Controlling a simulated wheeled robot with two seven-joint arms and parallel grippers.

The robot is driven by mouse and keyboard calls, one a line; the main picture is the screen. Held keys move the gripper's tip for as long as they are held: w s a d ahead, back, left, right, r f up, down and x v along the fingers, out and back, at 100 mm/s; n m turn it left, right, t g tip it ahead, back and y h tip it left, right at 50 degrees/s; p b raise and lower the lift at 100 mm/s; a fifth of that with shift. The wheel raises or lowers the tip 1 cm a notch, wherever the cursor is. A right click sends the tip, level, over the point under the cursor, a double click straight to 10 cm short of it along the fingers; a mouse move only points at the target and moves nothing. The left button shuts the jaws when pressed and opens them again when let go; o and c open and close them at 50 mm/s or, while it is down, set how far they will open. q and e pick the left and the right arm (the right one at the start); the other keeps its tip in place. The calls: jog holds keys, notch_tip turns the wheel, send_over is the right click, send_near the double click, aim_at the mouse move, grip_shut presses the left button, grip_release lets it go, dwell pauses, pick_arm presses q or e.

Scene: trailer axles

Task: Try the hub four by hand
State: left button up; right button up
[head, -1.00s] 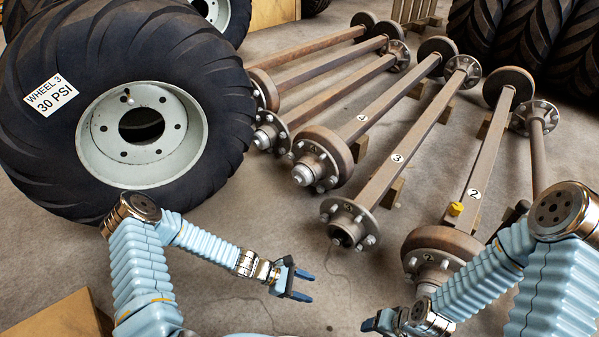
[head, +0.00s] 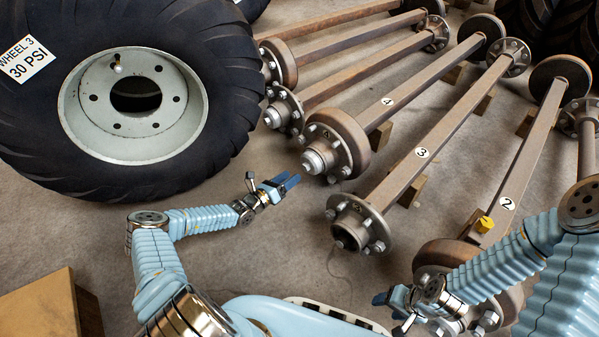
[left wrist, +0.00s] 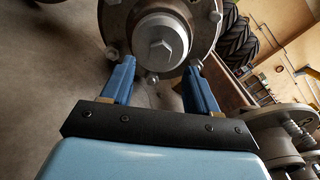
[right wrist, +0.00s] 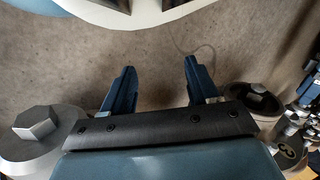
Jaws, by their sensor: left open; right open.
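Hub four (head: 320,158) is the round rusty hub with studs and a silver hexagonal cap on the near end of axle 4 (head: 420,88). My left gripper (head: 291,182) is open just left of and below hub four, pointing towards it. In the left wrist view the silver cap (left wrist: 162,42) shows beyond and between the two open fingers (left wrist: 160,78). I cannot tell whether a finger touches the hub. My right gripper (head: 379,298) is open and empty, low in front of hub two (head: 455,300); its fingers (right wrist: 158,80) show bare floor between them.
Hub three (head: 355,222), with an open dark centre, lies right of hub four. Wheel 3 (head: 130,95) stands at left. A cardboard-coloured box (head: 40,305) is at lower left. The floor between wheel and hubs is clear.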

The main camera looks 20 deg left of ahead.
aim_at(303, 168)
pick_arm(q)
jog(key=b+x, duration=0.1)
jog(key=x, duration=0.4)
jog(key=shift+w+d, duration=0.1)
jog(key=shift+w, duration=0.1)
grip_shut()
